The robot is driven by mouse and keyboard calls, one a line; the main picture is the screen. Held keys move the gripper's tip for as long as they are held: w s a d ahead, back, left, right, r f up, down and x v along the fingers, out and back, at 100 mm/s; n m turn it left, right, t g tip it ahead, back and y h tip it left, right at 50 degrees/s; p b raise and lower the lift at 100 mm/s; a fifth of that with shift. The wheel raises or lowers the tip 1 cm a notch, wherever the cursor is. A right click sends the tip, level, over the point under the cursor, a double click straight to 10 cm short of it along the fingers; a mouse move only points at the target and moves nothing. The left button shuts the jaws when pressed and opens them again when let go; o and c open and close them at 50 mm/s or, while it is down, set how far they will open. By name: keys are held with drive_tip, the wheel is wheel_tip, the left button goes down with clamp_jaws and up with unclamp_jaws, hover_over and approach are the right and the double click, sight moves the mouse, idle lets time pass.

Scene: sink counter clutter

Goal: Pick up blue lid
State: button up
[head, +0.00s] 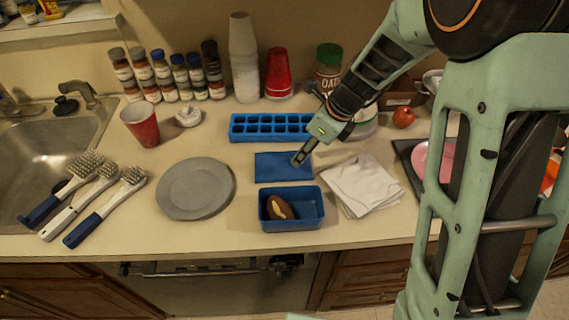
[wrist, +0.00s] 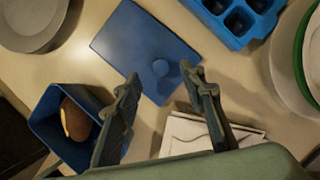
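The blue lid (head: 278,167) lies flat on the counter between the blue ice cube tray and the blue container. In the wrist view the blue lid (wrist: 140,45) shows a small round knob (wrist: 161,68) near its middle. My gripper (head: 300,160) is over the right part of the lid. In the wrist view my gripper (wrist: 162,80) has its two fingers wide apart, with nothing between them but the lid's lower edge area and knob beyond the tips. I cannot tell whether the fingertips touch the lid.
A blue container (head: 290,223) holding a brown object (head: 278,207) stands in front of the lid. A blue ice cube tray (head: 270,127) is behind it, a grey plate (head: 195,188) left, and folded white cloths (head: 362,184) right. Cups and jars line the wall.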

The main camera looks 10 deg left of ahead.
sight(283, 163)
drive_tip(key=x, duration=0.3)
drive_tip(key=shift+w+a+f, duration=0.1)
drive_tip(key=shift+f, duration=0.05)
drive_tip(key=shift+c, duration=0.2)
clamp_jaws()
